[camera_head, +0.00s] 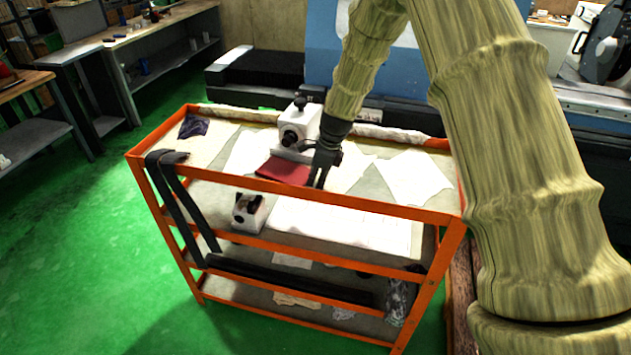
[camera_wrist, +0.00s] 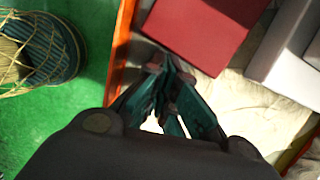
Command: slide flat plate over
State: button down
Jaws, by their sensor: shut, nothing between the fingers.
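A flat dark red plate (camera_head: 283,170) lies on the top shelf of the orange cart, near its front rim. It also shows in the wrist view (camera_wrist: 205,30) at the top, partly cut off by the frame edge. My gripper (camera_head: 318,180) points down just right of the plate, close to the front rim. In the wrist view my gripper (camera_wrist: 165,72) is shut and empty, with its fingertips close to the plate's edge. I cannot tell whether they touch it.
The orange cart (camera_head: 330,200) has a raised rim. A white machine unit (camera_head: 300,122) stands behind the plate. White sheets (camera_head: 412,178) lie to the right. A dark strap (camera_head: 178,190) hangs over the left front. The green floor (camera_head: 90,240) is open at left.

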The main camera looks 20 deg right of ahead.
aim_at(330, 190)
jog(key=shift+d, duration=0.1)
dwell(0.3)
jog(key=s+d, duration=0.1)
jog(key=s+d+p, duration=0.1)
jog(key=d, duration=0.1)
jog(key=shift+d+r, duration=0.15)
jog(key=shift+d, duration=0.1)
jog(key=shift+s+d+r, duration=0.15)
jog(key=b+v, duration=0.3)
jog(key=v, duration=0.6)
jog(key=shift+r+b, duration=0.25)
jog(key=shift+b, duration=0.05)
